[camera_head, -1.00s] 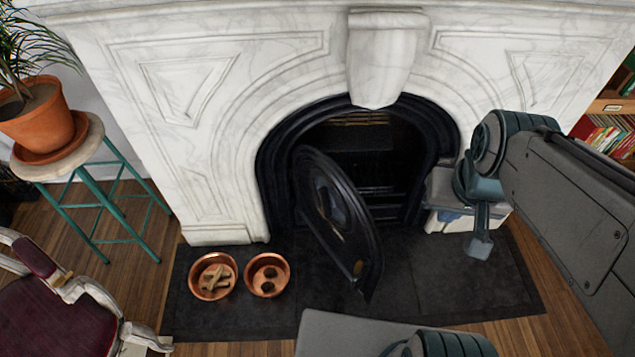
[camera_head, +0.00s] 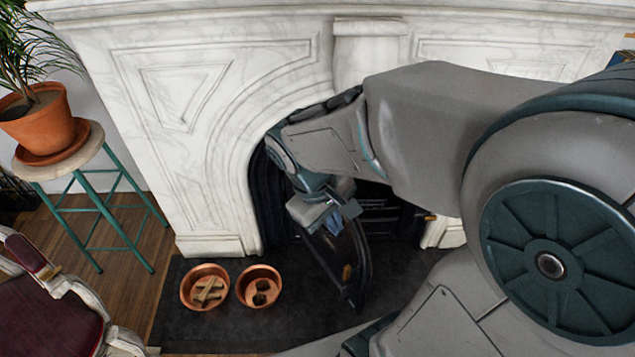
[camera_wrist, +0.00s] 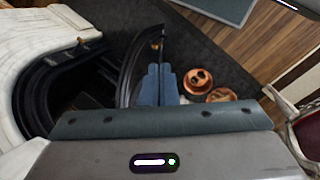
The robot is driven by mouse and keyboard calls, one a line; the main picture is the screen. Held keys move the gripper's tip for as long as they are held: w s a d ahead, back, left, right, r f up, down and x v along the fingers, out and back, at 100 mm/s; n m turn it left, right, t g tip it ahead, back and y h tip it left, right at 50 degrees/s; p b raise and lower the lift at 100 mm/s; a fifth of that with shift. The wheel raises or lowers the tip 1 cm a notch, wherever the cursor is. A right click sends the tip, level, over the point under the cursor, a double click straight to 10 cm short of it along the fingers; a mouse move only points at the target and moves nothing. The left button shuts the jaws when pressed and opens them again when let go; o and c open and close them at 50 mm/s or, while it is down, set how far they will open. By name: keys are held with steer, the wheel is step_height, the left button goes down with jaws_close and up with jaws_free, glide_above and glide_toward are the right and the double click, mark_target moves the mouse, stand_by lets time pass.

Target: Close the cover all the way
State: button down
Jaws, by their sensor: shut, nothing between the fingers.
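The cover (camera_head: 362,262) is a black arched panel of the fireplace. It stands ajar, swung out over the dark hearth, with its upper part hidden behind my arm in the head view. It also shows in the wrist view as a curved dark panel (camera_wrist: 128,65). My gripper (camera_head: 334,224) is at the cover's upper part. In the wrist view its blue fingers (camera_wrist: 160,72) are shut and empty, close beside the cover on the side toward the bowls. I cannot tell whether they touch it.
Two copper bowls (camera_head: 205,287) (camera_head: 258,286) stand on the hearth (camera_head: 225,325) left of the cover. A teal stool (camera_head: 95,205) with a potted plant (camera_head: 40,120) and a red chair (camera_head: 45,310) are at the left. The white marble surround (camera_head: 215,150) frames the opening.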

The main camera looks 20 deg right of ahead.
steer(key=w+a+f+n+t+h+b, duration=0.2)
steer(key=w+f+n+h+b, duration=0.35)
steer(key=f+n, duration=0.35)
steer(key=w+a+f+n+t+h+b, duration=0.2)
steer(key=w+f+n+h+b, duration=0.35)
steer(key=f, duration=0.55)
steer(key=w+d+f+n, duration=0.1)
steer(key=w+d, duration=0.1)
steer(key=d, duration=0.4)
steer(key=w+d+f, duration=0.2)
steer(key=d, duration=0.4)
steer(key=shift+d+n, duration=0.35)
steer(key=shift+d, duration=0.05)
